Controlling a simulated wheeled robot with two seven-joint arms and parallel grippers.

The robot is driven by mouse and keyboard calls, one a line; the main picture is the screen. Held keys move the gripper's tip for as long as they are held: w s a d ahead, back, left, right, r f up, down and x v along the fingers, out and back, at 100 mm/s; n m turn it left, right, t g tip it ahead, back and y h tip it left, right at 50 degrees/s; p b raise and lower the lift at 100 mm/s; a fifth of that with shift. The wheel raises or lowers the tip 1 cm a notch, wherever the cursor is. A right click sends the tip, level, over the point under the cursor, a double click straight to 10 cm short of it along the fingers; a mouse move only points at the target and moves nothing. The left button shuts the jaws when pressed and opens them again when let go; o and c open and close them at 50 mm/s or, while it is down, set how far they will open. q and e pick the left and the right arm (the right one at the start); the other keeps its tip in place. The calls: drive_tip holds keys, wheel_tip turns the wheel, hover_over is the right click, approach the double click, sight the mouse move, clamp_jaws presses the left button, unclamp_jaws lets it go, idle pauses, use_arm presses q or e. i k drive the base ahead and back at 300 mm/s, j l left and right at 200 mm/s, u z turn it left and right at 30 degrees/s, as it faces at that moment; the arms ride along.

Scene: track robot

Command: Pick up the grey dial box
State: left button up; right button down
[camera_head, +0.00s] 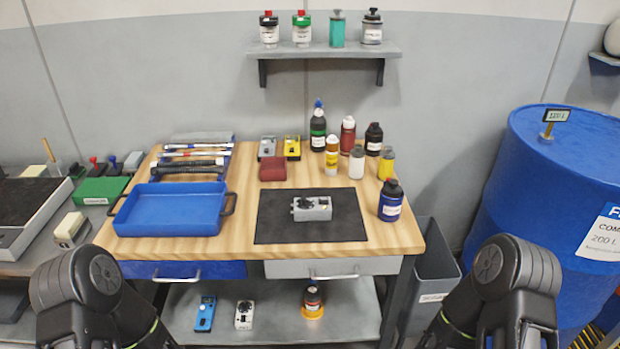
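A grey dial box (312,208) with a dark dial and a pale label lies on the black mat (283,229), on the wooden workbench top. Nothing covers it. Another small grey box (267,147) stands at the back of the bench beside a yellow box (292,147). Links of my two arms show at the bottom left and bottom right corners. Both grippers are outside the picture, and nothing of mine is near the dial box.
A blue tray (171,231) sits left of the mat. Several bottles, including a dark blue one (391,200), stand right and behind. A dark red block (272,168) lies behind the mat. A large blue drum (547,190) and a grey bin (432,270) stand at right.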

sight(314, 211)
drive_tip(key=i+l, duration=0.1)
drive_tip(key=l, duration=0.4)
drive_tip(key=i+l+z, duration=0.15)
drive_tip(key=l, duration=0.8)
drive_tip(key=i+z, duration=0.05)
